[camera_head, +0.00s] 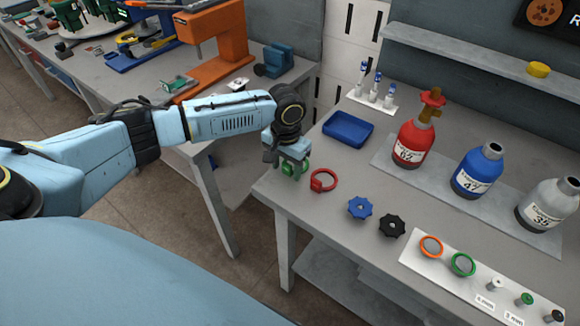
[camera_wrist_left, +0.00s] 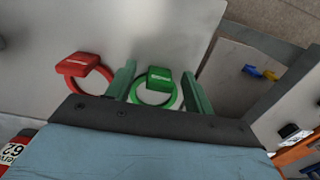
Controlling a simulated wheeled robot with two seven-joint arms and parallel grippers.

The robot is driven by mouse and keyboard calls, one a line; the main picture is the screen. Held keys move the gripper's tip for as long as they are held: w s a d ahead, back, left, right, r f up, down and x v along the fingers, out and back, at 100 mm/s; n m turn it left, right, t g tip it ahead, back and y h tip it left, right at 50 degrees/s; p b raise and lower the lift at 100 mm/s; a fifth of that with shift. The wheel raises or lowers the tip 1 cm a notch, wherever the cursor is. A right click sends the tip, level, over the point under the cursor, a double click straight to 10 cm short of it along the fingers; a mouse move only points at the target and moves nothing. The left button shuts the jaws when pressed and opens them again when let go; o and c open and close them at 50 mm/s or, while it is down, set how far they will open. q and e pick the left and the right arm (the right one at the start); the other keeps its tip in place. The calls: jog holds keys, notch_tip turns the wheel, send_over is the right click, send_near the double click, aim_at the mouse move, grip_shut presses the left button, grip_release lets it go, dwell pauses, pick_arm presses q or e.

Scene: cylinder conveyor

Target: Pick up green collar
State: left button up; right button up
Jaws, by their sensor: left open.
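The green collar (camera_wrist_left: 158,92), a ring with a block-shaped clasp, lies on the grey table near its left corner. In the wrist view it sits between the two open fingers of my left gripper (camera_wrist_left: 157,88), with a gap on each side. In the head view my left gripper (camera_head: 290,171) is over the collar and hides most of it; a bit of green collar (camera_head: 304,167) shows beside the fingers. A red collar (camera_head: 323,180) lies just to the right, and it also shows in the wrist view (camera_wrist_left: 84,70) outside the fingers. My right gripper is not in view.
A blue tray (camera_head: 348,129) lies behind. A blue knob (camera_head: 360,208) and a black knob (camera_head: 392,226) lie to the right. Red (camera_head: 412,145), blue (camera_head: 478,172) and grey (camera_head: 548,207) bottles stand further right. The table's left edge is close to the green collar.

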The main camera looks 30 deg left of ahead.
pick_arm(q)
jog(key=c, duration=1)
jog(key=shift+c, duration=0.2)
jog(key=shift+r, duration=0.15)
